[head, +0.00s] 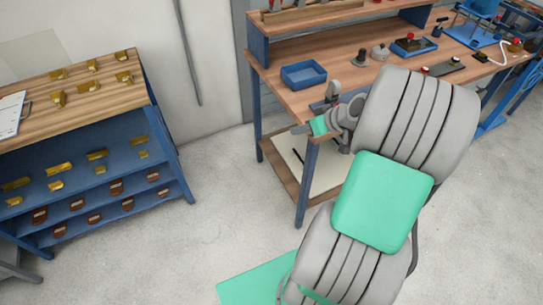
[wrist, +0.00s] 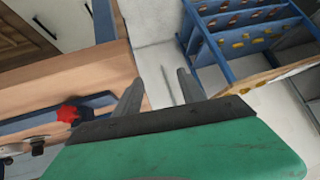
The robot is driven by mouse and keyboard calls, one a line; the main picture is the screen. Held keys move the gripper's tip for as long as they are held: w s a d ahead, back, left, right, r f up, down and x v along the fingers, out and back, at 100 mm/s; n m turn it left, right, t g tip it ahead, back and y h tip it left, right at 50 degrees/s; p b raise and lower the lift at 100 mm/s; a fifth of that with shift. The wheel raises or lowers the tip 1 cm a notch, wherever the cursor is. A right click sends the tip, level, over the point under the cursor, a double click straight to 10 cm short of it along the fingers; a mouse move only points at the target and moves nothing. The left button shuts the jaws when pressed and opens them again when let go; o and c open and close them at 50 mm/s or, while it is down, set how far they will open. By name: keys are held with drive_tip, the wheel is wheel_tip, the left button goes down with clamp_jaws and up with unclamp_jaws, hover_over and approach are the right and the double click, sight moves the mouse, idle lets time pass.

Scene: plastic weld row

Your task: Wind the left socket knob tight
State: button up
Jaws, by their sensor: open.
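My gripper (head: 299,129) is beside the near left edge of the workbench in the head view, apart from anything on it. In the wrist view my gripper (wrist: 160,88) has two dark fingers spread wide with nothing between them. A red lobed knob (wrist: 68,113) shows at the left of the wrist view, off to the side of the fingers, by a metal part (wrist: 20,150). In the head view a red knob (head: 425,70) shows on the bench just right of my arm. I cannot tell which is the left socket knob; my arm hides part of the bench.
A blue shelf unit (head: 120,165) with brass pieces stands at left. The floor (head: 220,180) between is clear.

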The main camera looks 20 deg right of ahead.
drive_tip(key=s+a+f+g+b, duration=0.1)
drive_tip(key=s+a+g, duration=0.3)
drive_tip(key=a, duration=0.9)
drive_tip(key=shift+s+a+h+b, duration=0.15)
drive_tip(key=shift+s+h+b, duration=0.25)
drive_tip(key=shift+b, duration=0.35)
drive_tip(key=shift+f, duration=0.1)
drive_tip(key=s+a+r+h+p, duration=0.1)
drive_tip(key=s+a+r+p, duration=0.2)
drive_tip(key=r, duration=0.3)
drive_tip(key=s+a+r+m+g+h+p, duration=0.1)
drive_tip(key=s+a+r+p, duration=0.3)
drive_tip(key=s+r+p, duration=0.1)
wheel_tip(320, 180, up, 2)
drive_tip(key=shift+s+a+r+m, duration=0.2)
drive_tip(key=shift+s+a+m, duration=0.1)
drive_tip(key=shift+s, duration=0.2)
drive_tip(key=shift+c, duration=0.5)
